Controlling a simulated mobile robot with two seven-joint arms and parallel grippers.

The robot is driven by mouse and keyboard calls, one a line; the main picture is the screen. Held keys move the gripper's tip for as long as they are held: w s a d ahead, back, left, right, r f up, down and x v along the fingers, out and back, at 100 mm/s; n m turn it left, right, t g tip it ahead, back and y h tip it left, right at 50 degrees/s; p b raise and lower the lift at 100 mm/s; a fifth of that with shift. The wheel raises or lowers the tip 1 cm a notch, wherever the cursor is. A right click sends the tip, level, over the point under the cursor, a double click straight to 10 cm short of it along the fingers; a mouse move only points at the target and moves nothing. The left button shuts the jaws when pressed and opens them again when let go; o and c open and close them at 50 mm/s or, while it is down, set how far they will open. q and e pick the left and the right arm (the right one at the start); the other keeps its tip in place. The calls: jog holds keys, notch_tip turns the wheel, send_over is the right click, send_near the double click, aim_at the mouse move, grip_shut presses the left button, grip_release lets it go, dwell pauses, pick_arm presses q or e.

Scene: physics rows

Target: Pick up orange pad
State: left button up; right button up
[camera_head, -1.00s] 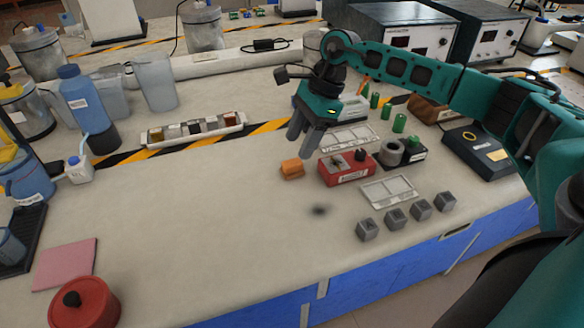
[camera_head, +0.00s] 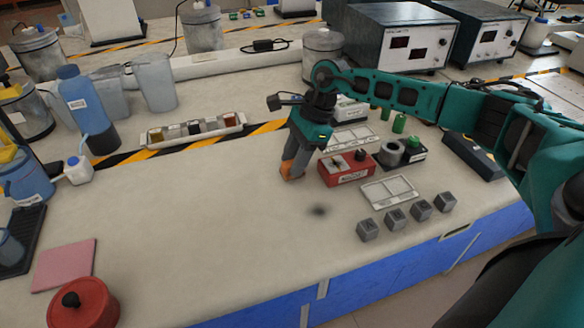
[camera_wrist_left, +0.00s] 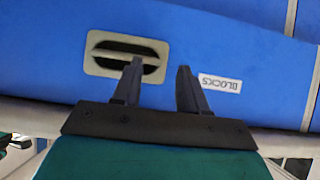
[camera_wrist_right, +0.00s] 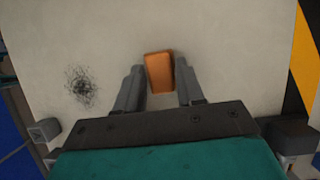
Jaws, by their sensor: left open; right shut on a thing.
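The orange pad (camera_head: 289,173) is a small block at the middle of the pale bench, left of a red box. My right gripper (camera_head: 296,166) points down over it and is shut on it, one finger on each side. The right wrist view shows the pad (camera_wrist_right: 159,72) between the two fingers, its far end reaching past the tips. The pad is at bench level; I cannot tell whether it is clear of the surface. My left gripper (camera_wrist_left: 160,66) is open and empty in front of a blue drawer front (camera_wrist_left: 220,50), and is out of the head view.
The red box (camera_head: 346,170) stands close to the right of the pad. Several grey cubes (camera_head: 396,219) and a pale frame (camera_head: 389,190) lie nearer the front edge. A tray of small blocks (camera_head: 195,130) is behind left. The bench centre-left is clear.

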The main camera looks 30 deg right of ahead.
jog(key=c, duration=0.3)
notch_tip(320, 180, up, 20)
jog(key=shift+r+p, duration=0.1)
jog(key=shift+p, duration=0.7)
jog(key=o, duration=0.4)
jog(key=c, duration=0.3)
jog(key=shift+c, duration=0.2)
